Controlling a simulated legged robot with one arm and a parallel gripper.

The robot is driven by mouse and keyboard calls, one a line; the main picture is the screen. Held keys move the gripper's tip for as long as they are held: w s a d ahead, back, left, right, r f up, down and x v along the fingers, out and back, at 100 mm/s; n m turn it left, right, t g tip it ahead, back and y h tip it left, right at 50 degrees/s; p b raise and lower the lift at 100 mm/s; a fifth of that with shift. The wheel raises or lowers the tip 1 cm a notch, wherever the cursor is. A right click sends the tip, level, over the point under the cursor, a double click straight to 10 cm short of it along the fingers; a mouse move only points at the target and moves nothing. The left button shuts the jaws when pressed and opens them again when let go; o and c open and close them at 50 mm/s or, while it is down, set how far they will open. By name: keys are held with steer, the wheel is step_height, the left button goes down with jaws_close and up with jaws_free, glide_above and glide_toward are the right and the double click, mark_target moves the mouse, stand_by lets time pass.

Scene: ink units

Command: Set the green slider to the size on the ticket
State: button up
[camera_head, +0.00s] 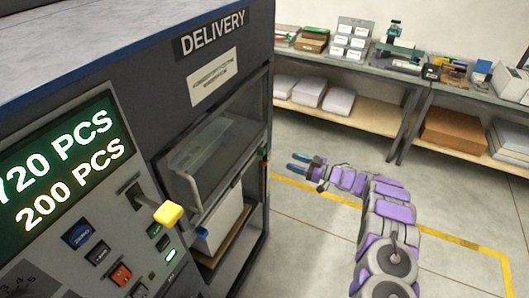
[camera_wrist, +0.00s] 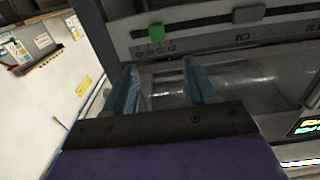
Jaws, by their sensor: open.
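The green slider (camera_wrist: 155,30) shows in the wrist view as a small green block on a grey rail marked with a scale. The scale figures are too small to read surely. My gripper (camera_wrist: 160,76) is open and empty, its two blue fingers apart and pointing toward the rail, with the slider beyond the fingertips. In the head view my gripper (camera_head: 294,163) is in front of the right edge of the delivery cabinet (camera_head: 262,110). I cannot make out a ticket with a readable size.
A grey block (camera_wrist: 249,14) sits further right on the rail. The cabinet's display (camera_head: 65,165) reads "200 PCS" below a cut-off line ending "720 PCS". A yellow-knobbed lever (camera_head: 168,214) juts from its panel. Laden benches (camera_head: 430,82) stand behind; the floor between is clear.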

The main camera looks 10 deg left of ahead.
mark_target(265, 151)
steer(key=b+x, duration=0.1)
steer(key=x, duration=0.5)
steer(key=b+x, duration=0.1)
steer(key=x, duration=0.6)
steer(key=shift+w+a+f+b, duration=0.2)
steer(key=shift+w+a+b, duration=0.05)
steer(key=shift+b, duration=0.05)
steer(key=shift+d+r, duration=0.2)
steer(key=shift+d, duration=0.1)
steer(key=shift+a, duration=0.3)
steer(key=c, duration=0.6)
jaws_close()
